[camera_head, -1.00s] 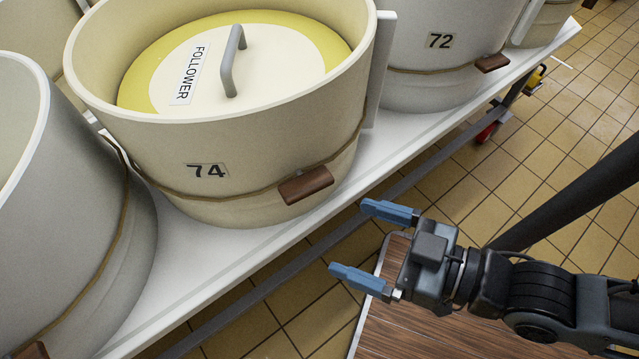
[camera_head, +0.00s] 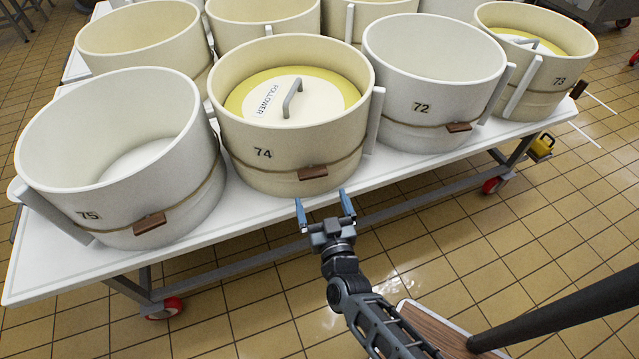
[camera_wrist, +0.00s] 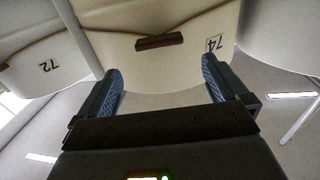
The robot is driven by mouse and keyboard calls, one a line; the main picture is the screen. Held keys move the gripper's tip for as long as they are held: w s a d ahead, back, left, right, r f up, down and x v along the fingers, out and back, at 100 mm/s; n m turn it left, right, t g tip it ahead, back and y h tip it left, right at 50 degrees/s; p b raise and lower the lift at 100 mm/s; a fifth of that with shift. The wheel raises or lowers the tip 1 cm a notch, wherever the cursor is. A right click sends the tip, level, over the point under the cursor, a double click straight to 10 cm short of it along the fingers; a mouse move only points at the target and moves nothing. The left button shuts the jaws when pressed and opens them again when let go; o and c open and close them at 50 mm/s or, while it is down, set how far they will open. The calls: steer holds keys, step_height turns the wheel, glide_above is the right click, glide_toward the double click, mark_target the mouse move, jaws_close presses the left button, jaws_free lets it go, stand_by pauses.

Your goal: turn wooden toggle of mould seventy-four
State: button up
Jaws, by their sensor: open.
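Mould seventy-four (camera_head: 240,140) is a cream round tub with a dark cord round its lower wall. Its brown wooden toggle (camera_head: 313,172) sits on that cord, to the right of the number, and lies nearly level. In the wrist view the toggle (camera_wrist: 159,41) shows upside down beyond the fingers, between and above them. My gripper (camera_head: 324,205) has blue fingers spread open and pointing at the mould. It is empty and just in front of and below the toggle, apart from it. A yellow-rimmed follower (camera_head: 293,97) with a grey handle lies inside the mould.
Mould 75 (camera_head: 120,185) stands to the left and mould 72 (camera_head: 432,80) to the right, each with its own toggle. Mould 73 (camera_head: 560,72) is at far right. All stand on a white wheeled table (camera_head: 60,268). Tiled floor in front is mostly clear.

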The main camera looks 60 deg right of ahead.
mark_target(314, 176)
steer(key=shift+x, duration=3.95)
steer(key=shift+c, duration=0.3)
steer(key=c, duration=0.9)
